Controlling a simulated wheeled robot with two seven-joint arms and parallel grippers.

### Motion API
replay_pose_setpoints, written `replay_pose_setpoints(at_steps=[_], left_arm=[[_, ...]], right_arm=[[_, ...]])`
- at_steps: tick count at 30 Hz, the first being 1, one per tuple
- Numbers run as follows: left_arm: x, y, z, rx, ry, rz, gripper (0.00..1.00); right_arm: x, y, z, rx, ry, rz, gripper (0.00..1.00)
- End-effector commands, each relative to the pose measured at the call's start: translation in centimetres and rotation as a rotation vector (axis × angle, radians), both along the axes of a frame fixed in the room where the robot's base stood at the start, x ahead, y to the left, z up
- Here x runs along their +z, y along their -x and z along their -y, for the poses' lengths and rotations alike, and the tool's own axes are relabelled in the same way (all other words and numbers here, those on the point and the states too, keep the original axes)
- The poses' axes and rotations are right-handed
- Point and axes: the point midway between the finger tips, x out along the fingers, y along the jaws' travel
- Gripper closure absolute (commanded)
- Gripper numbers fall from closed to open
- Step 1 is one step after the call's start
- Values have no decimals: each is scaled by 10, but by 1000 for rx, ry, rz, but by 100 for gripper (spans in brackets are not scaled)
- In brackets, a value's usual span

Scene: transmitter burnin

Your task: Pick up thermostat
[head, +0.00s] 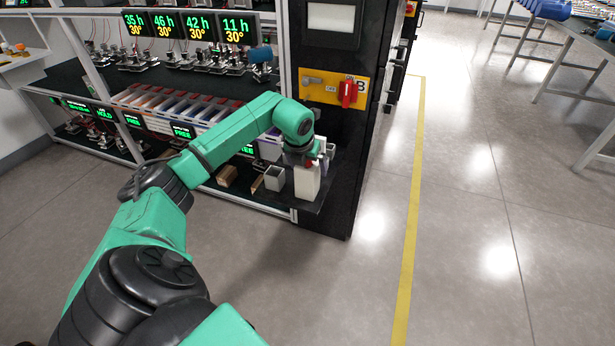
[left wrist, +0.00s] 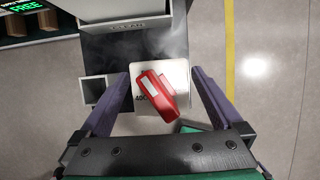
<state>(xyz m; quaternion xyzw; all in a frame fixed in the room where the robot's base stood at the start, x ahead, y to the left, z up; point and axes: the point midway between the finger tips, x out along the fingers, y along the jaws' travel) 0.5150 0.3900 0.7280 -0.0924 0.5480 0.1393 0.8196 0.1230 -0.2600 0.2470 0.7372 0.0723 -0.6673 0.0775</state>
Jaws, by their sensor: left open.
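A red part (left wrist: 158,97) with a pale label, which looks like the thermostat, lies tilted on top of a white box (left wrist: 147,76) with dark lettering. In the head view a little red (head: 310,162) shows above the white box (head: 307,183), mostly hidden by my wrist. My left gripper (left wrist: 159,78) is open, with one purple finger on each side of the red part and a gap on both sides. In the head view the left gripper (head: 308,152) is over the box at the lower shelf's right end. My right gripper is not in view.
A grey open bin (head: 274,179) stands left of the white box, and a brown block (head: 227,176) farther left. A black cabinet with a red switch (head: 348,93) rises close behind on the right. The floor beyond the yellow line (head: 411,190) is clear.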

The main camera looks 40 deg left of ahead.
Motion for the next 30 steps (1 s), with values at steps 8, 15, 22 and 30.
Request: replay_pose_setpoints(at_steps=[8,15,22,30], left_arm=[[-18,-8,-3,0,-2,2,0],[-18,-8,-3,1,0,2,69],[-18,-8,-3,1,0,2,91],[5,-9,-3,1,-1,6,91]], right_arm=[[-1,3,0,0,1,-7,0],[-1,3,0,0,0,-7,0],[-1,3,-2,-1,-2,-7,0],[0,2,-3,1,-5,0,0]])
